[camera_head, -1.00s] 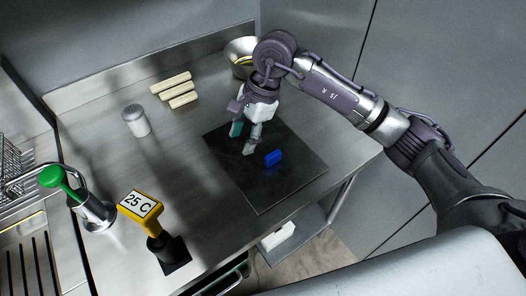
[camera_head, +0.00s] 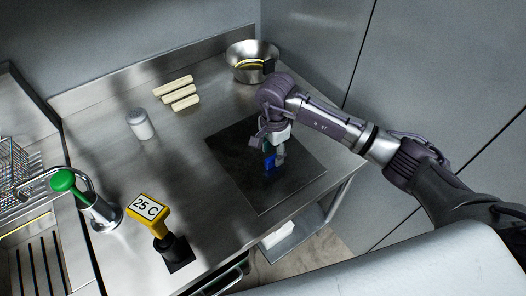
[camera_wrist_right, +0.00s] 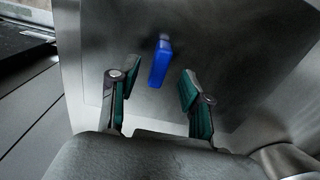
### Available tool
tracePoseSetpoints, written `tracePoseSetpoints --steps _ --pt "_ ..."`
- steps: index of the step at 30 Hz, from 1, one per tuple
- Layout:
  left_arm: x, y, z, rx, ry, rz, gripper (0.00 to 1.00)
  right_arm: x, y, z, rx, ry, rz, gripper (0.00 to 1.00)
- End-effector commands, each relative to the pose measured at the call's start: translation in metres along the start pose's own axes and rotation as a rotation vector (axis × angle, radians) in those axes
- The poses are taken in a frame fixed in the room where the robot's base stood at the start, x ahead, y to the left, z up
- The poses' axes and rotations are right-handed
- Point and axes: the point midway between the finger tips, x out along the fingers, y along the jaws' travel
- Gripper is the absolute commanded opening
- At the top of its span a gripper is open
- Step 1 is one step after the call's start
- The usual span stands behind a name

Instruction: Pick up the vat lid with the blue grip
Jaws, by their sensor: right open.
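The vat lid (camera_head: 236,168) is a dark, flat square plate lying on the steel counter. Its blue grip (camera_head: 269,163) stands up near the middle, partly hidden by my right gripper in the head view. My right gripper (camera_head: 274,157) points down over the grip and is open. In the right wrist view, the blue grip (camera_wrist_right: 160,62) lies ahead of the gap between the two open fingers (camera_wrist_right: 154,88), apart from both. The lid (camera_wrist_right: 100,45) fills much of the background there. My left gripper is not in view.
A metal bowl (camera_head: 236,68) stands at the back right of the counter. Several pale sticks (camera_head: 180,95) and a grey-lidded jar (camera_head: 140,125) are left of the lid.

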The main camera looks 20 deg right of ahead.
Motion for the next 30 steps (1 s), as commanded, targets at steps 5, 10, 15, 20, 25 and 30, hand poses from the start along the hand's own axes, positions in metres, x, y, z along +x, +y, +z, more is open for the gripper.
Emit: tracePoseSetpoints --steps 5,10,15,20,25,30 --pt "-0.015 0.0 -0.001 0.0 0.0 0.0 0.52 0.023 0.001 0.001 0.002 -0.002 0.002 0.48" --pt "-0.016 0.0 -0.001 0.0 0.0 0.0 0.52 0.031 0.001 0.001 0.0 -0.001 0.0 0.48" --pt "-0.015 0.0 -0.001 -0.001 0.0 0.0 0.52 0.031 0.001 0.0 0.001 -0.001 -0.001 0.43" --pt "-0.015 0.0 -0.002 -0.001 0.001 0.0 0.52 0.031 0.001 0.0 0.001 -0.001 -0.001 0.16" --pt "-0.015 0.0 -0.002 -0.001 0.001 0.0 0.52 0.031 0.001 0.0 0.001 -0.001 -0.001 0.0" --pt "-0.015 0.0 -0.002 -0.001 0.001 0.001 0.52 0.029 0.0 0.0 0.001 -0.001 -0.004 0.0"
